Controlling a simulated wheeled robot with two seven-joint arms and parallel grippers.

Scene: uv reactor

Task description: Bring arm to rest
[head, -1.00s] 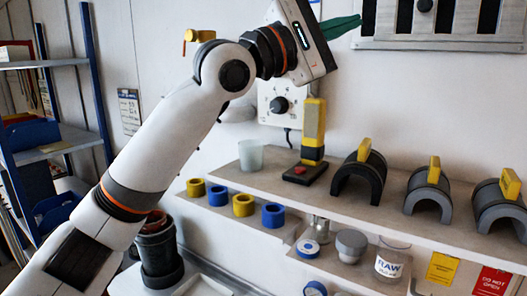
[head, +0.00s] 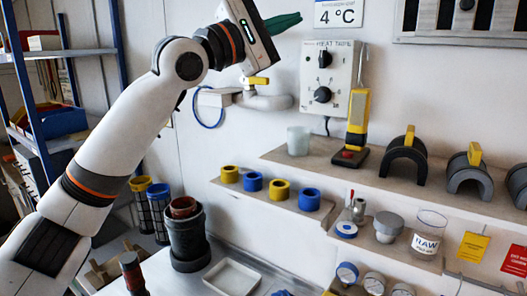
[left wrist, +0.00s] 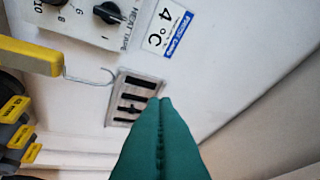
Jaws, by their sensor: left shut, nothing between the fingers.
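My left gripper (head: 283,23) has green fingers and is raised high near the top of the head view, close to the wall and left of the 4 °C sign (head: 339,13). Its fingers are shut with nothing between them. In the left wrist view the green fingertips (left wrist: 166,104) are together and point towards a slotted wall panel (left wrist: 133,97). My left arm comes up from the lower left and is bent at the elbow. My right gripper is not in view.
Below the gripper are a heat tape control box (head: 330,78), a yellow-handled valve (head: 256,81) and an upper shelf (head: 398,178) with a yellow device (head: 357,118) and grey arches. A lower shelf (head: 262,198) holds blue and yellow rings. A blue-framed rack (head: 118,45) stands left.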

